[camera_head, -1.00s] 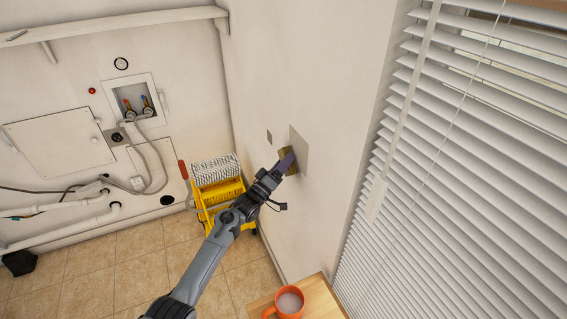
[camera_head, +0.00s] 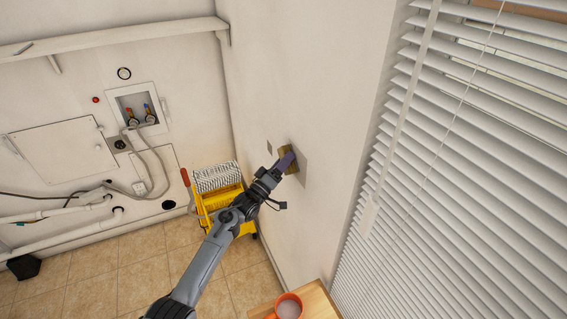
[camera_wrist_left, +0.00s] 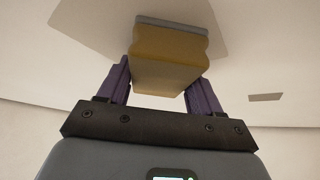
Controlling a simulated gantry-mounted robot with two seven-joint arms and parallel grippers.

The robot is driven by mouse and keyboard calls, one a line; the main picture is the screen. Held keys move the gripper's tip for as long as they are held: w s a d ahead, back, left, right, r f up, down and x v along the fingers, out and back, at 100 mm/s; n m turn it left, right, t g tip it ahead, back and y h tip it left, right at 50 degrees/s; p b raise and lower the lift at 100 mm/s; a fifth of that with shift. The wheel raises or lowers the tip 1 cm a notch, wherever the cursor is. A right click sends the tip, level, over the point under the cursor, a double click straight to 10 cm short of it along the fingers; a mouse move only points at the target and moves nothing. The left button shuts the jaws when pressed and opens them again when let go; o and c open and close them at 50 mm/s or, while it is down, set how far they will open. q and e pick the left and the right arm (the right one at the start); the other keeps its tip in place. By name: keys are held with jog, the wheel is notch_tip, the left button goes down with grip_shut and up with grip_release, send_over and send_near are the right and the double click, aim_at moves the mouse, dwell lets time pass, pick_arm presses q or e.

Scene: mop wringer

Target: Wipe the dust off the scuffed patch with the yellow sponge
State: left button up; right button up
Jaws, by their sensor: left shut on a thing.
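The yellow sponge (camera_head: 287,152) is between the purple fingers of my left gripper (camera_head: 284,163). In the left wrist view the sponge (camera_wrist_left: 168,62) shows a yellow body with a grey layer on the wall side. My left gripper (camera_wrist_left: 163,88) is shut on its sides. The scuffed patch (camera_head: 303,168) is a greyish rectangle on the wall, partly hidden behind the sponge. In the wrist view the patch (camera_wrist_left: 95,28) spreads around the sponge. The sponge looks to be at the wall; whether it presses firmly I cannot tell. My right gripper is not in view.
A smaller grey rectangle (camera_head: 268,147) is on the wall left of the patch. A yellow mop wringer (camera_head: 222,199) stands on the tiled floor below. An orange mug (camera_head: 288,308) is on a wooden table (camera_head: 316,300) at the front. White blinds (camera_head: 440,170) cover the right.

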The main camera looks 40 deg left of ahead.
pick_arm(q)
jog(key=shift+r+p, duration=2.45)
jog(key=shift+r, duration=0.85)
jog(key=shift+f, duration=0.15)
jog(key=shift+f+b, duration=3.15)
jog(key=shift+f, duration=0.85)
notch_tip(320, 180, down, 4)
jog(key=b, duration=0.3)
jog(key=shift+f, duration=0.1)
jog(key=shift+s+a, duration=0.1)
